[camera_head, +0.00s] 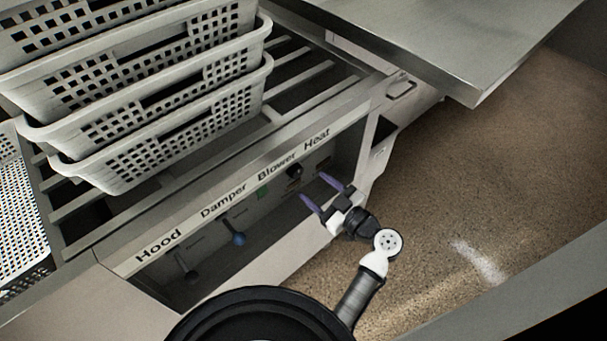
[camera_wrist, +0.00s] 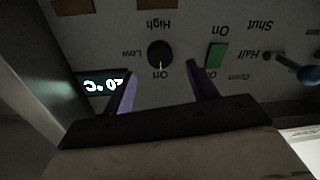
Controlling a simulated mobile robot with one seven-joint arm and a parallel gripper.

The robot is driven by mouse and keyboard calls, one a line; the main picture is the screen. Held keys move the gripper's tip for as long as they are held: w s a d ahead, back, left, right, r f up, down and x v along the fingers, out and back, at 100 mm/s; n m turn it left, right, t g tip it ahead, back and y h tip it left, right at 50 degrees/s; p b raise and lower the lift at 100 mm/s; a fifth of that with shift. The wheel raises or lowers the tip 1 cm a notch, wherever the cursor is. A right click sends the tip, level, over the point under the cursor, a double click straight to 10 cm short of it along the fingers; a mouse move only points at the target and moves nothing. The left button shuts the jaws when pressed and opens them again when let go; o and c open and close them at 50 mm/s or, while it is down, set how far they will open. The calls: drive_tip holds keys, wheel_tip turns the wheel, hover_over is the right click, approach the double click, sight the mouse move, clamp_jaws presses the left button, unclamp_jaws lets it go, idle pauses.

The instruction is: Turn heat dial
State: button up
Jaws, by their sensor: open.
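The heat dial (camera_wrist: 160,54) is a round black knob on the control panel, marked High, Low and Off, and its text is upside down in the wrist view. In the head view a dark knob (camera_head: 295,170) shows below the Blower and Heat labels. My gripper (camera_head: 312,185) is open, with two purple fingers pointing at the panel. In the wrist view the fingertips of my gripper (camera_wrist: 162,68) are on either side of the dial in the picture, with nothing between them. They look apart from the dial, but the exact distance is hard to tell.
A green switch (camera_wrist: 215,57) is close beside one finger. A blue-tipped lever (camera_wrist: 308,74) and a lit display (camera_wrist: 103,84) are on the same panel. Stacked perforated baskets (camera_head: 150,140) stand on the slatted rack above. A metal table (camera_head: 440,45) is at upper right; speckled floor (camera_head: 480,180) is open.

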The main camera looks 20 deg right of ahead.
sight(299, 174)
drive_tip(key=shift+p+x, duration=0.35)
drive_tip(key=shift+x, duration=2.25)
drive_tip(key=c, duration=1)
